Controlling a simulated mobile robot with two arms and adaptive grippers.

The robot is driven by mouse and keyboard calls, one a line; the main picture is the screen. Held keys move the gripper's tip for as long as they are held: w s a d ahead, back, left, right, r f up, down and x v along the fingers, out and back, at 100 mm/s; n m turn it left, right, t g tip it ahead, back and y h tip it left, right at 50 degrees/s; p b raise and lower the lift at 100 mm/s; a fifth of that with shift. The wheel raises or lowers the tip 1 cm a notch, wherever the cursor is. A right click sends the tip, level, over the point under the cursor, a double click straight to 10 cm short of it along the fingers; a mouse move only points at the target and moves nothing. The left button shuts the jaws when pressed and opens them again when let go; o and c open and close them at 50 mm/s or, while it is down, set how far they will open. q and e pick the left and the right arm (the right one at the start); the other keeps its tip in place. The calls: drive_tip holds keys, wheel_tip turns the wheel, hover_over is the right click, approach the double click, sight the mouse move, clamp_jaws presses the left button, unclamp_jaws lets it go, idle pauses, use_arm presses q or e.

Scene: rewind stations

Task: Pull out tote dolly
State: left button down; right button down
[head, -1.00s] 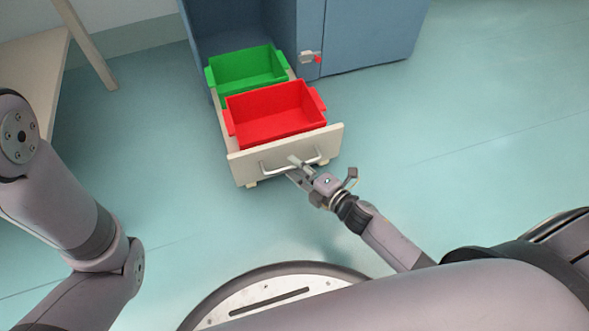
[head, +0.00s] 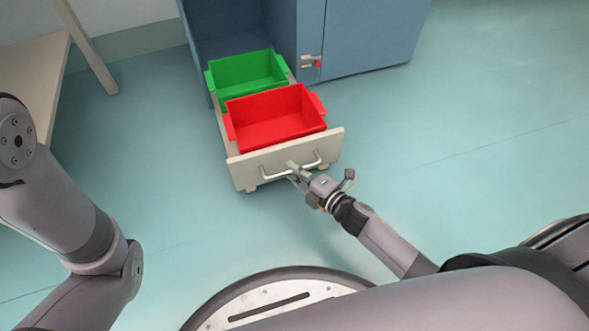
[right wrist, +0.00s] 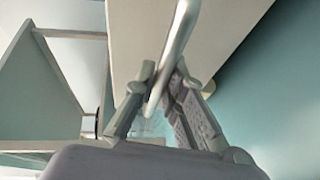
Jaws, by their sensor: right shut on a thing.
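The tote dolly (head: 262,166) is a low cream cart with a metal bar handle (head: 311,165) on its front panel. It stands mostly out of the blue cabinet, its rear end at the cabinet opening. It carries a red tote (head: 262,131) in front and a green tote (head: 240,74) behind. My right gripper (head: 294,171) is shut on the handle. In the right wrist view the handle bar (right wrist: 178,45) passes between the fingers (right wrist: 158,95), with the cream front panel (right wrist: 220,30) behind it. My left arm shows at the left, but its gripper is out of view.
The blue cabinet (head: 370,40) stands behind the dolly, with a small latch (head: 311,62) on its front. A cream table (head: 35,75) is at the left. The teal floor (head: 450,150) is clear to the right. My round base is close in front.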

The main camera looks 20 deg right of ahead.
sight(290, 157)
idle(0.6)
drive_tip(key=w, duration=0.5)
drive_tip(key=shift+w+a, duration=0.15)
drive_tip(key=c, duration=1.7)
unclamp_jaws()
drive_tip(key=shift+o, duration=0.2)
drive_tip(key=v, duration=1.2)
drive_tip(key=shift+r, duration=0.1)
